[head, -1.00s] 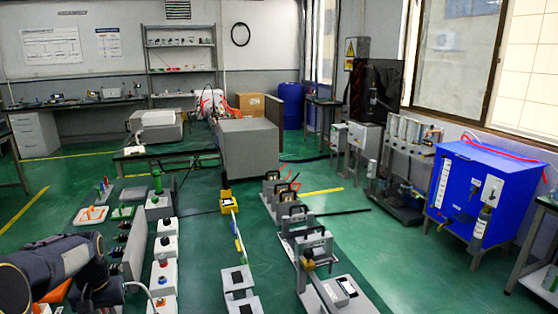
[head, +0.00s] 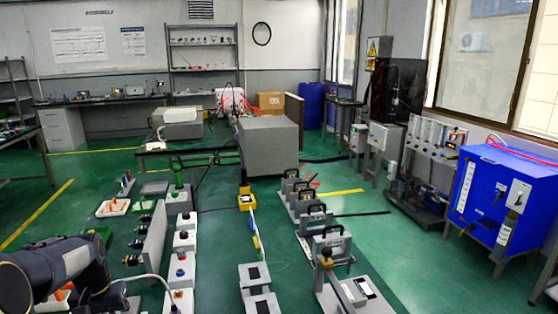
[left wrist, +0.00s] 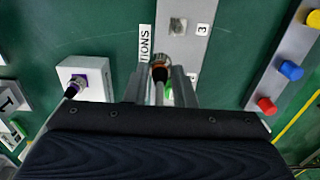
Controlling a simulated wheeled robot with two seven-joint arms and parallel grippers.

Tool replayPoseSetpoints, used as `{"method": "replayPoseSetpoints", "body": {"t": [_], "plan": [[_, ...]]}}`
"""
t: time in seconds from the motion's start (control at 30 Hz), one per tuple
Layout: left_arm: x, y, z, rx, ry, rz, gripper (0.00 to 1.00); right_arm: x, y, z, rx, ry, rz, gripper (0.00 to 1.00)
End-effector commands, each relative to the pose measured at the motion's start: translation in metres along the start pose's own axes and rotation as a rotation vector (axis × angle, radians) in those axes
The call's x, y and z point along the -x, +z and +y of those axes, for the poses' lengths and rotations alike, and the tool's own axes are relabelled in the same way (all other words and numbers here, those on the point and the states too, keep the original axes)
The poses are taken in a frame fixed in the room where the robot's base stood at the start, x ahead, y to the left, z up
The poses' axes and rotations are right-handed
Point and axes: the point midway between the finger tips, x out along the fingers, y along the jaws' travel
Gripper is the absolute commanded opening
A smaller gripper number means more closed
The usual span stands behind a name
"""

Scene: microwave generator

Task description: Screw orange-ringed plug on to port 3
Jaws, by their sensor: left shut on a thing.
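My left gripper (left wrist: 160,78) is shut on the orange-ringed plug (left wrist: 160,66), which sits between its fingers in the left wrist view. A pale cable trails from the plug back between the fingers. A grey panel (left wrist: 185,50) lies just ahead of it. Port 3 (left wrist: 178,26) is a small square-based fitting on that panel beside a "3" label; the plug is below and left of it in the picture, and contact cannot be told. In the head view my left arm (head: 65,270) enters at lower left, its gripper largely hidden. My right gripper is not in view.
A white box with a purple-ringed connector (left wrist: 72,88) stands left of the gripper. A strip with red, blue and yellow knobs (left wrist: 290,70) lies to the right. In the head view, fixtures stand in rows on green floor, with a blue cabinet (head: 475,190) at right.

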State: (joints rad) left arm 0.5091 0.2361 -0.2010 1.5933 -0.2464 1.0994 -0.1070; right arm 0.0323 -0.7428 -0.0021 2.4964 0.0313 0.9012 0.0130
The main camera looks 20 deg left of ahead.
Motion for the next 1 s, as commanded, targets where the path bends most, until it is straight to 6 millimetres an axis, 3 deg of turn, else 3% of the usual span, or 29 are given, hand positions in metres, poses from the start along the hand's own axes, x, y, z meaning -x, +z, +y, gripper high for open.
{"method": "replayPoseSetpoints", "body": {"t": [0.37, 1.0], "plan": [[0.000, 0.002, -0.002, 0.001, 0.000, 0.000, 0.00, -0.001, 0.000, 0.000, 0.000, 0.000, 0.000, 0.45], [-0.003, 0.028, -0.025, 0.000, 0.001, 0.000, 0.00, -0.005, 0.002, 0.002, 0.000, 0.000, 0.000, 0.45]]}}
